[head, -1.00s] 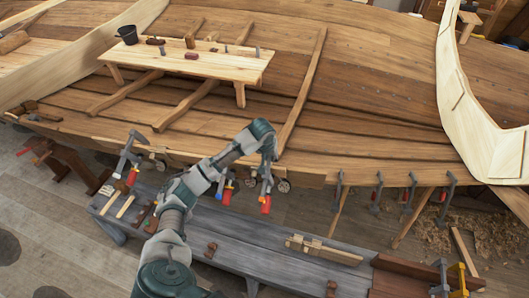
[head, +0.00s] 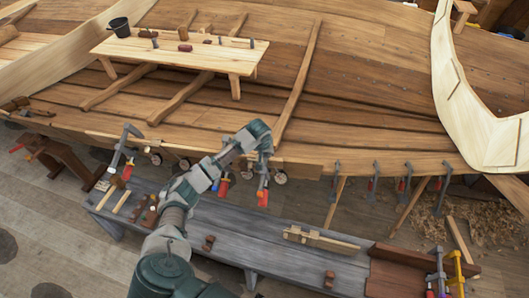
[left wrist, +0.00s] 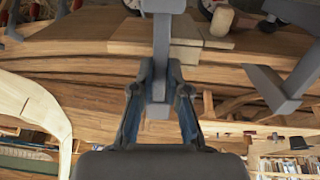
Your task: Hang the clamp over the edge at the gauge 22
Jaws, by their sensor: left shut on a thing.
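My left gripper (head: 264,157) is at the near edge of the hull (head: 310,165). It is shut on a grey clamp, whose red handle (head: 263,198) hangs below the edge. In the left wrist view the fingers (left wrist: 160,98) close on both sides of the clamp's grey bar (left wrist: 161,52). Round gauges sit along the edge; one (head: 280,177) is just right of the held clamp and another (head: 252,180) just left. Their numbers are too small to read. I cannot tell whether the clamp touches the edge. My right gripper is not in view.
Another clamp with a red handle (head: 223,187) hangs close left of the held one, and one (head: 124,150) further left. Several clamps (head: 407,180) hang to the right. A grey bench (head: 260,235) stands below the edge. A plank table (head: 180,52) stands inside the hull.

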